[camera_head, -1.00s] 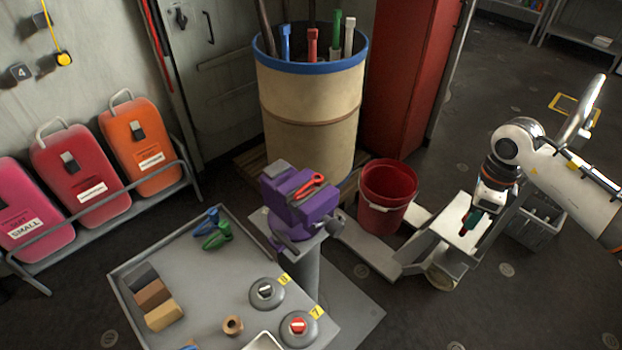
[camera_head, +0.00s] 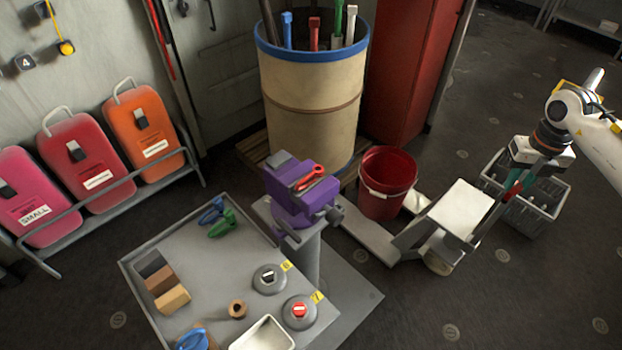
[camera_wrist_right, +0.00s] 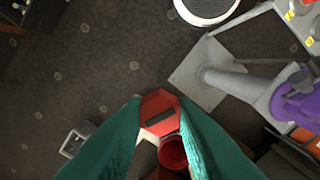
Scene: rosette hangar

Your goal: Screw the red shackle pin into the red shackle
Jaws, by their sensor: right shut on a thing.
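The red shackle (camera_head: 311,178) lies on top of the purple vise (camera_head: 290,205), which stands beside the grey table. My right gripper (camera_head: 515,183) is out to the right, well away from the vise and in front of the grey crate. Its teal fingers are shut on a red piece with a hexagonal head and a dark slot, seen in the right wrist view as the red shackle pin (camera_wrist_right: 160,113). The fingers hide its sides, and its shaft cannot be made out. My left gripper is out of view.
The table (camera_head: 205,265) holds green and blue shackles, blocks and two round stands; one stand (camera_head: 300,312) bears a red hexagonal piece. A red bucket (camera_head: 372,205) and a drum (camera_head: 292,110) stand behind the vise. A grey crate (camera_head: 545,222) is at the right.

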